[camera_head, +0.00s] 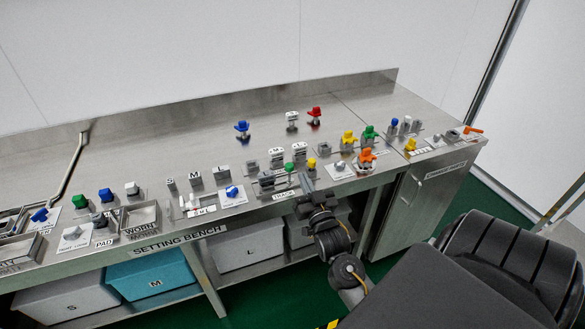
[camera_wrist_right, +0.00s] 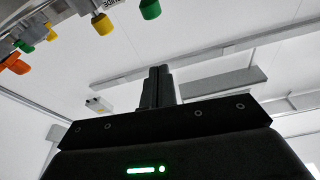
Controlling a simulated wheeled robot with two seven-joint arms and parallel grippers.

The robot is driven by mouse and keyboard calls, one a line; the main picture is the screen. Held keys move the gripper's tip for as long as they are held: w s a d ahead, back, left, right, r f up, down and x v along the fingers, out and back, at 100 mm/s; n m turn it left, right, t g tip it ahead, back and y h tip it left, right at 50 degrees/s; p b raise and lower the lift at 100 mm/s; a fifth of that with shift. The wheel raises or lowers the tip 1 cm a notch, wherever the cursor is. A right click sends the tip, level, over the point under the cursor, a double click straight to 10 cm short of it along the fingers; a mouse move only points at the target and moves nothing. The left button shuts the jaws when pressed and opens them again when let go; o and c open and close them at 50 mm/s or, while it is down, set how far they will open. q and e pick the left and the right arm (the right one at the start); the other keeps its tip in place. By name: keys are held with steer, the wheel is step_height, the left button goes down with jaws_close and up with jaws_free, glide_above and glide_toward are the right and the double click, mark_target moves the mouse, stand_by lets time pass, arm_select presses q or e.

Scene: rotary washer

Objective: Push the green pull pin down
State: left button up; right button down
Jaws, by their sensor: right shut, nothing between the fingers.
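A small green knob (camera_head: 289,168), which looks like the green pull pin, stands near the bench's front edge next to a yellow knob (camera_head: 311,163). In the right wrist view a green knob (camera_wrist_right: 150,8) shows at the top edge beside a yellow one (camera_wrist_right: 103,23). Another green knob (camera_head: 369,132) stands farther right on the bench. My right gripper (camera_head: 305,187) is at the front edge, just right of and nearer than the small green knob, apparently apart from it. Its fingers (camera_wrist_right: 158,85) are together and empty. My left gripper is out of view.
The steel bench (camera_head: 330,95) carries several blue, yellow, orange and red knobs and small fixtures. An orange knob (camera_head: 366,156) stands right of my right gripper. Grey and teal bins (camera_head: 152,280) sit underneath. The bench's back area is mostly clear.

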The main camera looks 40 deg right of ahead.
step_height(320, 180, up, 3)
steer(key=p, duration=0.3)
glide_above(292, 170)
steer(key=f, duration=0.3)
steer(key=shift+s+a+p, duration=0.1)
steer(key=shift+s+p, duration=0.1)
steer(key=shift+p, duration=0.1)
steer(key=shift+s+a+f, duration=0.1)
steer(key=shift+f, duration=0.8)
step_height(292, 170, down, 2)
steer(key=shift+f+b, duration=0.25)
steer(key=shift+b, duration=0.7)
steer(key=shift+r, duration=0.1)
